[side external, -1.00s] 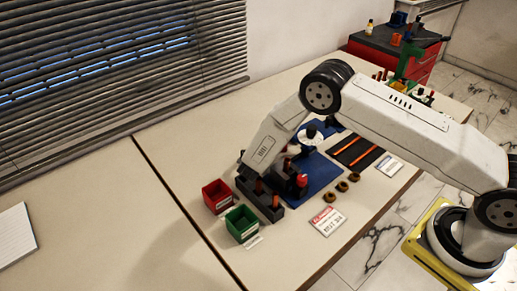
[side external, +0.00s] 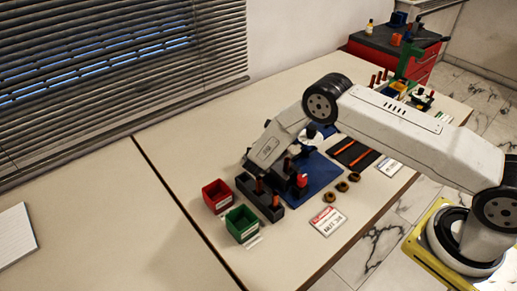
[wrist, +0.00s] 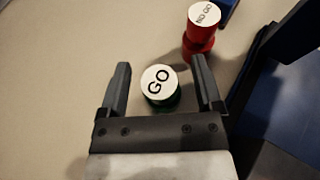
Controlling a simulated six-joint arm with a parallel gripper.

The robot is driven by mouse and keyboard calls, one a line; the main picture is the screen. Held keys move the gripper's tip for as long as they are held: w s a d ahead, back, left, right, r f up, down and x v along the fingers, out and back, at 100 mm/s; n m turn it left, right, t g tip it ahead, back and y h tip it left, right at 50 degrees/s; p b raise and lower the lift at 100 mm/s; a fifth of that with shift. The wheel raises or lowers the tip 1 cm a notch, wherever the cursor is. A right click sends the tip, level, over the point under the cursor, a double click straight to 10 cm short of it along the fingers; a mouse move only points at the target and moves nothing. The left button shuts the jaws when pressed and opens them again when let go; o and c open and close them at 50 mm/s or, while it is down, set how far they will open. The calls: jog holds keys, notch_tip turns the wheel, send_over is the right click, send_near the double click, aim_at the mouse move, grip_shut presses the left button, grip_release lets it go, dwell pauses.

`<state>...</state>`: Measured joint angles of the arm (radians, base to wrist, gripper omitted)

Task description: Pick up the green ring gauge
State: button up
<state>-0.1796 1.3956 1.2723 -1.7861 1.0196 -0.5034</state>
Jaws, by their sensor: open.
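The green gauge (wrist: 162,88) has a white top marked GO and shows upright in the wrist view. My gripper (wrist: 160,66) is open, with one finger on each side of the green gauge. Contact is not visible. In the side view my arm hides the green gauge.
A dark block (side external: 276,211) with orange pegs stands in front of my gripper in the side view. A red bin (side external: 217,196) and a green bin (side external: 241,223) lie to its left. A blue mat (side external: 322,172) and several brown rings (side external: 341,187) are to the right.

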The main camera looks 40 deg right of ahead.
dwell(0.3)
grip_shut()
jog(key=shift+r, duration=0.2)
jog(key=shift+r, duration=4.85)
jog(key=s+a+r+m+g+h, duration=0.1)
jog(key=s+r+m+g, duration=0.2)
jog(key=s, duration=0.3)
jog(key=s+a+r+m+g+h, duration=0.1)
jog(key=s+a+r+m+g, duration=0.1)
jog(key=s, duration=0.4)
jog(key=shift+s+r+m+g+h, duration=0.35)
jog(key=shift+r+m+g, duration=0.15)
jog(key=shift+g, duration=0.2)
jog(key=shift+f, duration=0.75)
